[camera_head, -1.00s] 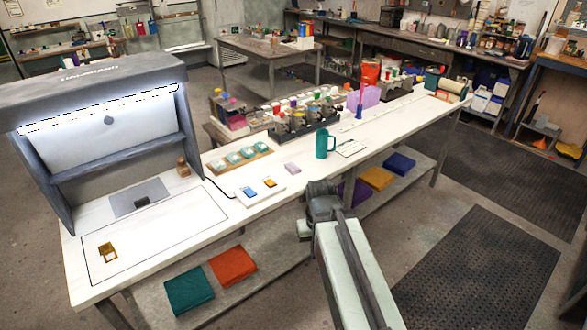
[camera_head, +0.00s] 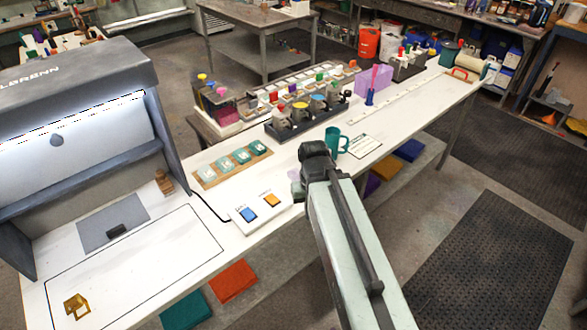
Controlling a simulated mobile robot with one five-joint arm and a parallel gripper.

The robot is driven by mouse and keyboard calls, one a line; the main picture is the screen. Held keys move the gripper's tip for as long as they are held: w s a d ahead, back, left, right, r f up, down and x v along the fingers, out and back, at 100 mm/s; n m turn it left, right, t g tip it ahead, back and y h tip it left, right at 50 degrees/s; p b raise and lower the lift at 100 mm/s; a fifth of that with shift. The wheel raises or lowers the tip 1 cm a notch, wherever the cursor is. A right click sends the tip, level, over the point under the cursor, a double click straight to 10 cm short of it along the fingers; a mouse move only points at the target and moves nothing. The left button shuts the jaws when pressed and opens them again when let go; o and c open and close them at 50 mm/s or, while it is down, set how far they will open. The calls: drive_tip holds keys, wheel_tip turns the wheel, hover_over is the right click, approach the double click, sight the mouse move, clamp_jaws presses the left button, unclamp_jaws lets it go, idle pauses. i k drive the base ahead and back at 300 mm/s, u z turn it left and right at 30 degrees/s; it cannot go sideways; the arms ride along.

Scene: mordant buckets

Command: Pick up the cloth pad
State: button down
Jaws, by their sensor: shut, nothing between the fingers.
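A small pale lilac pad (camera_head: 293,174), which may be the cloth pad, lies on the white bench top (camera_head: 140,270). It is partly hidden by the end of my arm. My gripper (camera_head: 297,190) is folded at the arm's end, in front of the bench's near edge in the picture. It is shut and holds nothing; its fingertips are not clear.
A white board (camera_head: 242,222) with a blue and an orange square lies left of my arm. A rack of jars (camera_head: 310,118) stands farther back. Dark floor mats (camera_head: 490,270) lie right.

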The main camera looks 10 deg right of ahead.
sight(292, 174)
drive_tip(key=z, duration=0.9)
drive_tip(key=k, duration=1.15)
drive_tip(key=u, duration=1.45)
drive_tip(key=i, duration=1.05)
